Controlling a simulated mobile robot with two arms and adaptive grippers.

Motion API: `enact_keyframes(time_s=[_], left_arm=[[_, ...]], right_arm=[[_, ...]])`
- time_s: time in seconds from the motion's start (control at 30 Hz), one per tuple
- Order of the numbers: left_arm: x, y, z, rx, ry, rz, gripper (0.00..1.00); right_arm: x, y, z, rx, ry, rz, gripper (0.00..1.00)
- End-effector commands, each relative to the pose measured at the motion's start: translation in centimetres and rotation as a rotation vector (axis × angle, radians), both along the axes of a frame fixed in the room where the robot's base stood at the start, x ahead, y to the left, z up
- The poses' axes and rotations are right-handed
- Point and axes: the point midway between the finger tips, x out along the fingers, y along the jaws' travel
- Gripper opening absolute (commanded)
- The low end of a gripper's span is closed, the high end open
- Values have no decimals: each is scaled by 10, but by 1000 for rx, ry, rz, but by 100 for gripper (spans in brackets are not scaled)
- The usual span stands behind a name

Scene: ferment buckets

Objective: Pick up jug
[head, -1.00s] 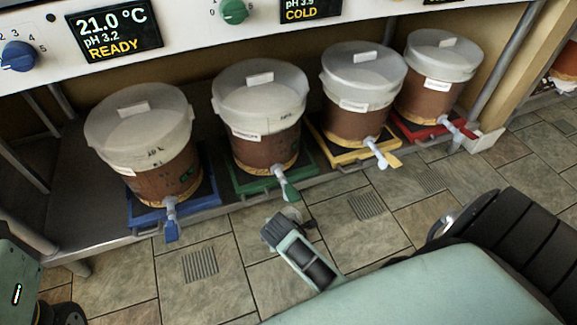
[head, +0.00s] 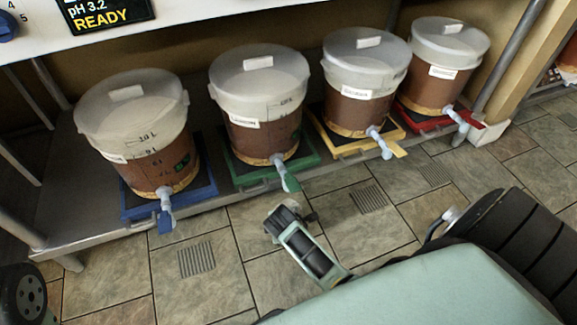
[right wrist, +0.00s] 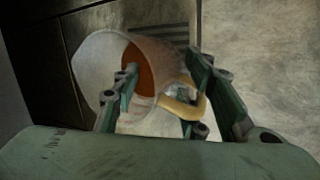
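The jug (right wrist: 95,68) shows in the right wrist view, a pale, cloudy vessel with red-brown showing inside and a yellow handle (right wrist: 188,103) on its right. My right gripper (right wrist: 168,75) is open, with a wide gap between its fingers. The left finger overlaps the jug's body, and the handle shows between the fingers. I cannot tell whether either finger touches it. In the head view my right arm's end shows at the lower middle, but its fingertips and the jug cannot be made out. My left gripper is not in view.
White-lidded buckets stand on blue (head: 205,193), green (head: 308,156), yellow (head: 393,133) and red (head: 479,125) trays on a low metal shelf (head: 100,231). Their taps stick out over its front edge. The tiled floor (head: 245,270) in front has drain grates and looks clear.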

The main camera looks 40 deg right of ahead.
Motion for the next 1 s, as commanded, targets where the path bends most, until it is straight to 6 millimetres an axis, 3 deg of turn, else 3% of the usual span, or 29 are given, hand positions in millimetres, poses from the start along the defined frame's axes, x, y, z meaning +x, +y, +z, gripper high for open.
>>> enact_keyframes(time_s=[0.43, 1.0], left_arm=[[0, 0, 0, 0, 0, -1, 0], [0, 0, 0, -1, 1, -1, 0]], right_arm=[[0, 0, 0, 0, -1, 0, 0], [1, 0, 1, 0, -3, 0, 0]])
